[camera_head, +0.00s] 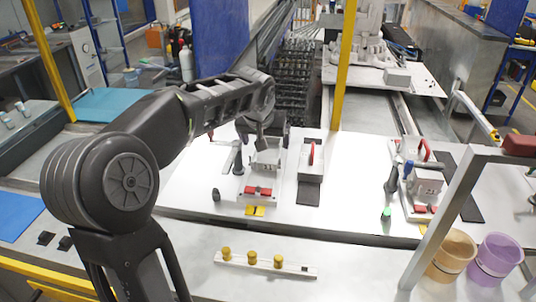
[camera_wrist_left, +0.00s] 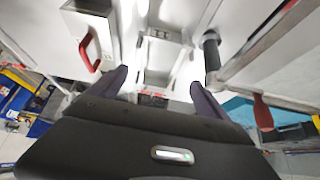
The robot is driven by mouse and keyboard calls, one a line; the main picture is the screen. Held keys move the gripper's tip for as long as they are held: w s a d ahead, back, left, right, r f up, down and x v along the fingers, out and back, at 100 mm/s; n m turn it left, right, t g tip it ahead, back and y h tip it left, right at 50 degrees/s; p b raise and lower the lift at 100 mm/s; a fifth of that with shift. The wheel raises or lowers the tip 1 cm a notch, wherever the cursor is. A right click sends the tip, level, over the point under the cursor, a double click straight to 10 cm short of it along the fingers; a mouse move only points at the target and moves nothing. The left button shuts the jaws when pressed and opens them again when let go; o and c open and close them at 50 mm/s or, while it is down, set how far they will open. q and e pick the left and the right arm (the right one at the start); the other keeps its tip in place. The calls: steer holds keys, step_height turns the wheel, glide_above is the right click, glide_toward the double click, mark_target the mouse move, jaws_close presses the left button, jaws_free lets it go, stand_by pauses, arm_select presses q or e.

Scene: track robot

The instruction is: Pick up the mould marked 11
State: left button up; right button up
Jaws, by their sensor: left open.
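A light grey block-like mould (camera_head: 266,160) sits in the left fixture on the white worktop, under my left gripper (camera_head: 264,144). It also shows in the left wrist view (camera_wrist_left: 163,56), between and beyond the two fingertips. No number can be read on it, so I cannot tell whether it is marked 11. A similar grey block (camera_head: 428,182) sits in a fixture at the right, also without a readable mark. My left gripper (camera_wrist_left: 160,88) is open, with nothing between its fingers. My right gripper is not in view.
A grey box with a red handle (camera_head: 311,158) stands right of the left fixture. A dark-topped post clamp (camera_wrist_left: 211,45) stands close beside the mould. A strip with brass knobs (camera_head: 265,264) lies in front. Orange (camera_head: 452,255) and purple (camera_head: 494,260) tubs stand at front right.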

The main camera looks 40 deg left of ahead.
mark_target(269, 152)
arm_select(q)
steer(key=shift+w+f, duration=0.1)
steer(key=shift+f, duration=0.05)
steer(key=p+x, duration=0.2)
steer(key=x, duration=0.3)
steer(key=shift+c, duration=0.2)
stand_by(0.5)
jaws_close()
stand_by(0.8)
